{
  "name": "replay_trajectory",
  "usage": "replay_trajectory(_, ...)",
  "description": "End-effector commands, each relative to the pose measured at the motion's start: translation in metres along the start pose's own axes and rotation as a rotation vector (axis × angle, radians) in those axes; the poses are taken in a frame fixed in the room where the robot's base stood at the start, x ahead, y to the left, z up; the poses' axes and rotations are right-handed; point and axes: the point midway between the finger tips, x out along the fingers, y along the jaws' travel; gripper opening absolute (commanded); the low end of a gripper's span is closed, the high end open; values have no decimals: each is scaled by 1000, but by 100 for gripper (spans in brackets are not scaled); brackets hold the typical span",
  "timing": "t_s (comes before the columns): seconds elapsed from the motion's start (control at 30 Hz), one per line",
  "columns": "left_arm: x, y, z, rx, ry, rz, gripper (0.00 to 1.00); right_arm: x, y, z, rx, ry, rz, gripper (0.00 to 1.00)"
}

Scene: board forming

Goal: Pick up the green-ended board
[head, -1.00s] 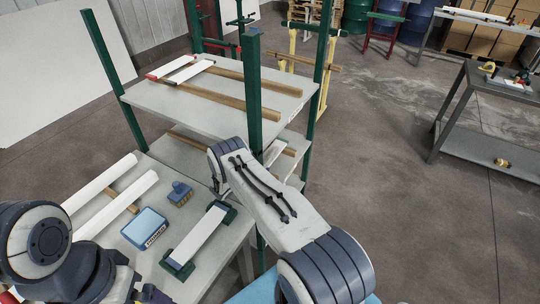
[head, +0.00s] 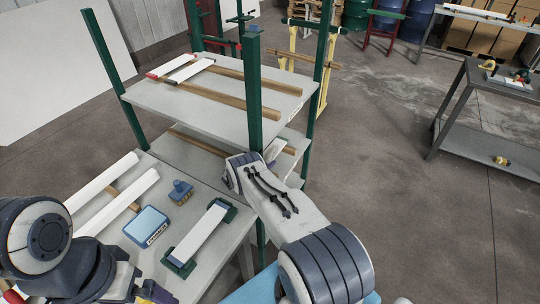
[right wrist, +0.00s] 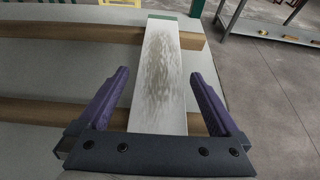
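The green-ended board is a pale board (right wrist: 158,95) with a green far end (right wrist: 172,16), lying across wooden strips on the rack's lower shelf. My right gripper (right wrist: 159,73) is open over it in the right wrist view. Its purple fingers stand on either side of the board, with a gap on each side. In the head view my right arm reaches to the lower shelf and largely hides the board. My left gripper (head: 152,293) is only partly in view at the bottom left, and its opening is not clear.
On the table at left are a white board in green holders (head: 200,233), a blue-screened device (head: 147,226) and a blue brush (head: 180,191).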

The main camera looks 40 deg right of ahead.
Motion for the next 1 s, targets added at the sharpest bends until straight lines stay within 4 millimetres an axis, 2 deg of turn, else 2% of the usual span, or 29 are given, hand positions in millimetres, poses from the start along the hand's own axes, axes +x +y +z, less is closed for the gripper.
replay_trajectory(0.03, 0, 0, 0, 0, 0, 0, 100, 0, 0, 0, 0, 0, 0, 81)
replay_trajectory(0.17, 0, 0, 0, 0, 0, 0, 100, 0, 0, 0, 0, 0, 0, 31)
replay_trajectory(0.2, 0, 0, 0, 0, 0, 0, 100, 0, 0, 0, 0, 0, 0, 16)
replay_trajectory(0.23, 0, 0, 0, 0, 0, 0, 100, 0, 1, 1, 1, -2, 1, 9)
replay_trajectory(0.67, -2, 0, 0, 0, 0, 0, 100, -7, 2, 5, 0, -2, 2, 9)
replay_trajectory(0.83, -6, 0, 0, 0, 0, 0, 100, -22, 1, 12, -1, -2, 1, 9)
replay_trajectory(1.0, -4, 0, 0, 0, 0, 0, 100, -55, 2, 12, -4, 0, 5, 9)
